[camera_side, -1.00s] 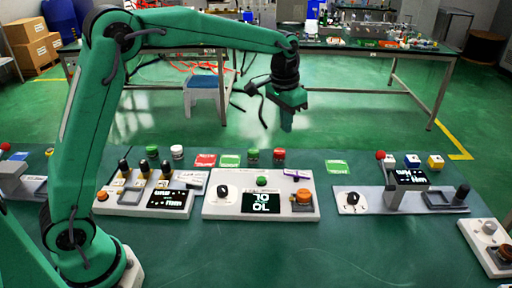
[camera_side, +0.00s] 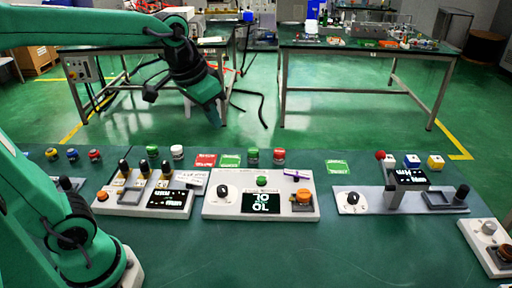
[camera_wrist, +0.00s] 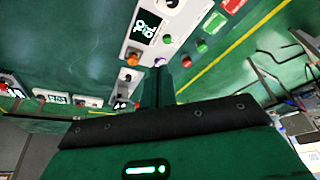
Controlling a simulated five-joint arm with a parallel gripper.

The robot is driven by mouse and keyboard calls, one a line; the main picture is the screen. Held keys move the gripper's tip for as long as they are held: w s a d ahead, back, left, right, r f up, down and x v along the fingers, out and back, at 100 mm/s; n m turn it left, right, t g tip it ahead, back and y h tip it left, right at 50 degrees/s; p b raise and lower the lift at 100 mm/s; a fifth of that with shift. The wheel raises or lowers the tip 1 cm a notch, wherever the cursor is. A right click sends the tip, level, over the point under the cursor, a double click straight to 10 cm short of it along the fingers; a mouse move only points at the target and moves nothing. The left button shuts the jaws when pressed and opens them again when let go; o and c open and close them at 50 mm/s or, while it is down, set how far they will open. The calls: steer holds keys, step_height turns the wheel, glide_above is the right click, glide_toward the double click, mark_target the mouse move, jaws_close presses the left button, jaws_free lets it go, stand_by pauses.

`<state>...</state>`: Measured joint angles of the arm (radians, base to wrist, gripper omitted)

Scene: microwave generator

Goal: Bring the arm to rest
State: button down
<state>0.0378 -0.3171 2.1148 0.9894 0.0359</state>
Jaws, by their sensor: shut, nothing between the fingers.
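My green gripper (camera_side: 214,115) hangs in the air above and behind the left part of the work table, pointing down. It is shut and holds nothing. Its fingers also show in the wrist view (camera_wrist: 158,88), close together. My arm reaches in from the left edge of the side view, with its upper part cut off by the frame. No part of the gripper touches the table or the panels.
Below are a panel with black levers (camera_side: 145,190), a white panel with a display (camera_side: 262,196) and a grey panel with a raised screen (camera_side: 408,192). The air around the gripper is clear.

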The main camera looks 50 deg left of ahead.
steer(key=s+a+f+t, duration=0.1)
steer(key=s+f, duration=0.2)
steer(key=s, duration=0.7)
steer(key=shift+s+f+n+t, duration=0.25)
steer(key=shift+f+n+t, duration=0.05)
steer(key=shift+n, duration=0.1)
